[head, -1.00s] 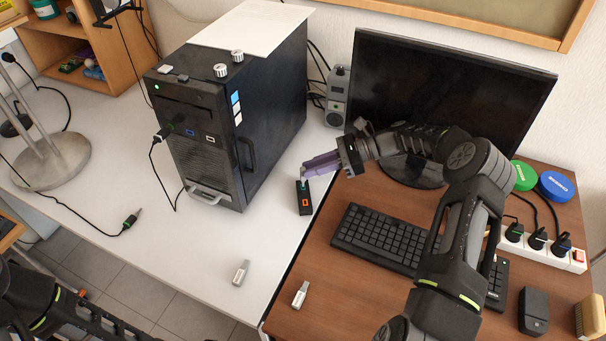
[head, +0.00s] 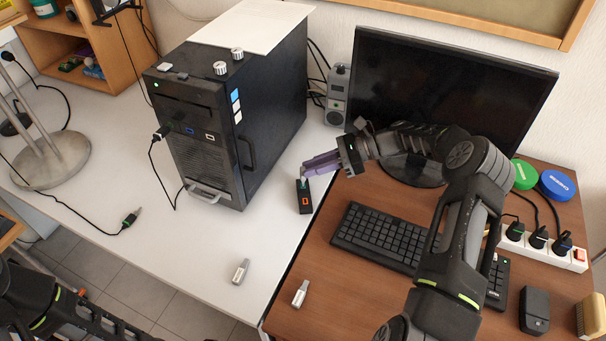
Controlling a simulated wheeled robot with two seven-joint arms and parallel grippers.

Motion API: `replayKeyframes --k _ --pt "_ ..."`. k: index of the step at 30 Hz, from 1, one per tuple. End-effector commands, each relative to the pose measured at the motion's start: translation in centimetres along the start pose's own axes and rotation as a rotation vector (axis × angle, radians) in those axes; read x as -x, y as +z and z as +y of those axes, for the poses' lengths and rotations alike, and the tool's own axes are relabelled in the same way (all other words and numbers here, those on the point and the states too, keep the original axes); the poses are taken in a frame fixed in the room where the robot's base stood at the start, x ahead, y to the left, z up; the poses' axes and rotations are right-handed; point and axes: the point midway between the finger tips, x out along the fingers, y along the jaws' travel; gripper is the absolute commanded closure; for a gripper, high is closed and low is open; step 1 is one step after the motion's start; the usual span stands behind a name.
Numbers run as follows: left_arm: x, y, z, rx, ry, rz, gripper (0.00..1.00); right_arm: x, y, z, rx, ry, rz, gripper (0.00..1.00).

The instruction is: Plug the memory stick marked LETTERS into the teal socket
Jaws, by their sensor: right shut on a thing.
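A small black socket block (head: 305,199) stands on the white desk near the seam, with an orange socket on its near part and a teal bit at its far end. My right gripper (head: 304,172) reaches in from the right, directly over that teal end. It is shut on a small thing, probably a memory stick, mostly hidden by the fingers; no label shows. Whether it is in the socket, I cannot tell. Two grey memory sticks lie apart from it: one on the white desk (head: 240,271), one on the brown desk (head: 300,293). Their marks are too small to read. My left gripper is out of view.
A black computer tower (head: 270,110) stands left of the block. The monitor (head: 450,105), keyboard (head: 385,238), mouse (head: 534,310) and power strip (head: 545,248) are on the right. A loose cable plug (head: 131,218) lies at left. White desk in front of the tower is mostly clear.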

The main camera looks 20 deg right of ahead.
Motion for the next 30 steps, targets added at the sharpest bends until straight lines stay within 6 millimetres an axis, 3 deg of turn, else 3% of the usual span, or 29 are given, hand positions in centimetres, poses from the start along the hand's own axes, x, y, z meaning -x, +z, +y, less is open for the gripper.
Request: replayKeyframes --k 30 --pt "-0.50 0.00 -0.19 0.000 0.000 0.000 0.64 -0.13 -0.39 -0.02 0.000 -0.001 0.000 1.00"
